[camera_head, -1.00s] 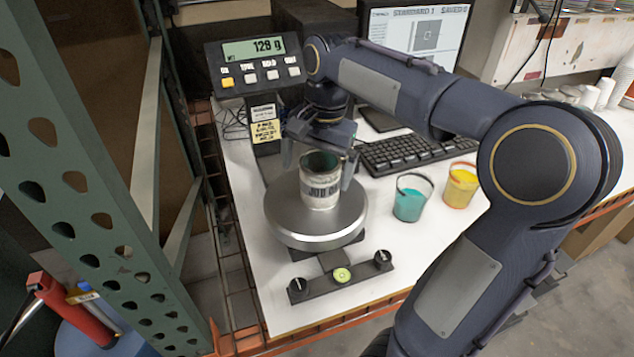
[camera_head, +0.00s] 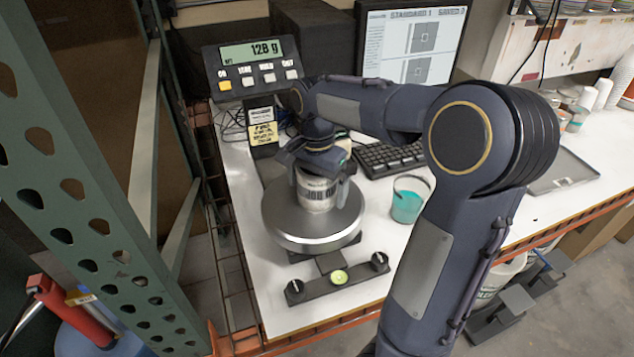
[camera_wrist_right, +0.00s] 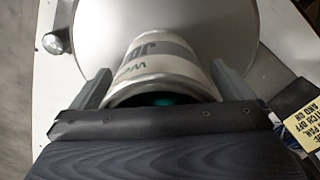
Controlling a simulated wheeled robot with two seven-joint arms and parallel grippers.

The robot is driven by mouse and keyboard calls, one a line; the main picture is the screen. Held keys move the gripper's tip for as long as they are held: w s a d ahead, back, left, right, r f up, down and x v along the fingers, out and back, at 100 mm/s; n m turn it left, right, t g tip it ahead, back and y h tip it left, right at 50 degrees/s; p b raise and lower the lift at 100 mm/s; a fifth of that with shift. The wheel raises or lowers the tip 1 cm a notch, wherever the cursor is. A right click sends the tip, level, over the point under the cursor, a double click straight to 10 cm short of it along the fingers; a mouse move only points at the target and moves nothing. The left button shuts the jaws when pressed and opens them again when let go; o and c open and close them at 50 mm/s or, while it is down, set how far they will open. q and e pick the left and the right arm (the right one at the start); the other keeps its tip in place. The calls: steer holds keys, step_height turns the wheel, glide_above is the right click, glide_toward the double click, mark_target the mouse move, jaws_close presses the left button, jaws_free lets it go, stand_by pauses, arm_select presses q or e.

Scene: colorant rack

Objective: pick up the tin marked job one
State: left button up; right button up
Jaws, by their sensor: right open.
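The tin (camera_head: 318,193) is a grey-white can with a dark printed label and stands upright on the round metal scale pan (camera_head: 300,236). In the right wrist view the tin (camera_wrist_right: 160,58) shows its open rim, a teal inside and part of a label reading "JO". My right gripper (camera_head: 320,180) is over the tin from above, with one finger on each side of it. In the wrist view my right gripper (camera_wrist_right: 160,88) is open around the tin, its fingers beside the wall. Whether they touch it I cannot tell. My left gripper is not in view.
The scale display (camera_head: 252,52) reads 128 g. A teal cup (camera_head: 408,199) stands right of the pan, and a keyboard (camera_head: 385,158) lies behind it. A bar with knobs (camera_head: 338,279) sits in front. A green rack post (camera_head: 75,185) stands at the left.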

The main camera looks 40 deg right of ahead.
steer(key=c, duration=1.1)
steer(key=shift+r, duration=0.2)
